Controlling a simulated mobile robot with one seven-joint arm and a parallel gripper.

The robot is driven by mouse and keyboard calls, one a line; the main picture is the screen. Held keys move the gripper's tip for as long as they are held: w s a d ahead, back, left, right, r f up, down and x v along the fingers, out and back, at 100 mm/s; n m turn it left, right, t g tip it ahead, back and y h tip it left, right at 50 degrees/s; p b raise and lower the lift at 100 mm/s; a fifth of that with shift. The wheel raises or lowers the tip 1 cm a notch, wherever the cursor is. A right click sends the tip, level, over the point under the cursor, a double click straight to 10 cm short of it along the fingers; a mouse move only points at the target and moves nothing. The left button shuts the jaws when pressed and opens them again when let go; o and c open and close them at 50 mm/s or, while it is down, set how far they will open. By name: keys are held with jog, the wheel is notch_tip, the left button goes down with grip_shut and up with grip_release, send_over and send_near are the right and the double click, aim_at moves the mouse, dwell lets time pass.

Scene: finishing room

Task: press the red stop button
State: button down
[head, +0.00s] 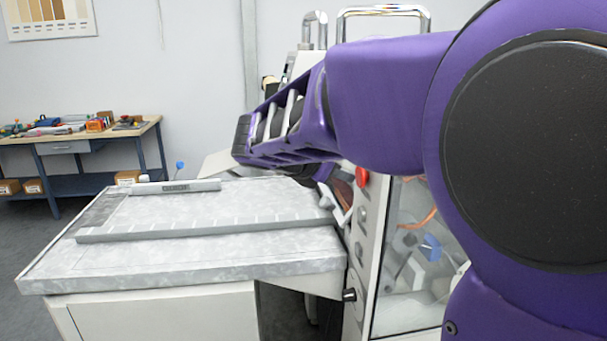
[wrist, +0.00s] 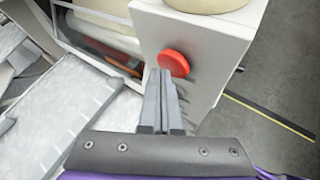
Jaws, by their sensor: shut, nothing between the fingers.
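The red stop button (wrist: 174,63) is a round red mushroom head on the white face of a machine panel (wrist: 200,50). It also shows in the head view (head: 362,177), just below my purple arm. In the wrist view my gripper (wrist: 160,72) is shut and empty. Its fingertips lie right at the button's lower left edge in the picture. I cannot tell whether they touch it. In the head view my arm reaches across the machine, and my fingertips are not clearly made out there.
A workbench (head: 80,138) with tools stands at the back left.

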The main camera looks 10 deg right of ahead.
jog(key=shift+d, duration=0.4)
dwell(0.8)
jog(key=shift+a+p, duration=0.35)
jog(key=shift+a, duration=0.5)
jog(key=a+p, duration=0.1)
jog(key=a, duration=0.4)
dwell(0.7)
